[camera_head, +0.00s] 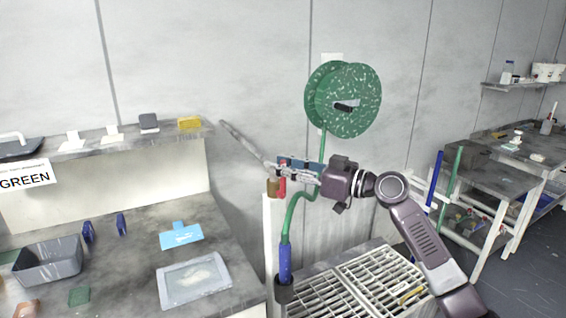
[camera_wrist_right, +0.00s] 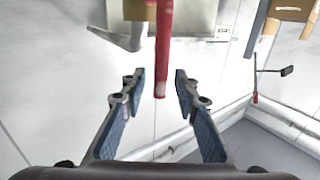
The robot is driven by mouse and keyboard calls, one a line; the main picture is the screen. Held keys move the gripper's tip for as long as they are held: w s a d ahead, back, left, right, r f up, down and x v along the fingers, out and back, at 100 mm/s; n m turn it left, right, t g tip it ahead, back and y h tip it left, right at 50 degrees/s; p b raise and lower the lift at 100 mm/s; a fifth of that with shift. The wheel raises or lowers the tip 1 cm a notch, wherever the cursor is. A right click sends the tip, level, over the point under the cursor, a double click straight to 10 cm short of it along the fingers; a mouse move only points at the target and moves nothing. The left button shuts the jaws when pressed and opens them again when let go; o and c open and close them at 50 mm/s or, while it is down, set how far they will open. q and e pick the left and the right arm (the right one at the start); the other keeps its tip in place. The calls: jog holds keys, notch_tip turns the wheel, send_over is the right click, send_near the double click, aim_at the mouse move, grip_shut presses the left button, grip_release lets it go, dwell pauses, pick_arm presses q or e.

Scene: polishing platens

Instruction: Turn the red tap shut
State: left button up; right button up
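The red tap (camera_head: 282,186) is a small upright red part on top of the white post, partly hidden by my right gripper in the head view. In the right wrist view its red handle (camera_wrist_right: 163,50) comes down from the top, and its lower end sits between my fingers. My right gripper (camera_head: 296,170) is open around that end; in the wrist view (camera_wrist_right: 158,80) gaps show on both sides, with no clear contact. A brown-gold fitting (camera_head: 272,187) stands beside the tap. My left gripper is out of view.
A green hose reel (camera_head: 352,100) hangs on the wall above. Its green hose (camera_head: 291,215) runs down beside the post (camera_head: 273,235) to a blue nozzle (camera_head: 285,262). A slatted grate (camera_head: 345,285) lies below. A bench (camera_head: 125,245) with a grey tub (camera_head: 50,265) is at left.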

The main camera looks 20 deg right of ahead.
grip_shut()
dwell(0.3)
jog(key=shift+a, duration=0.1)
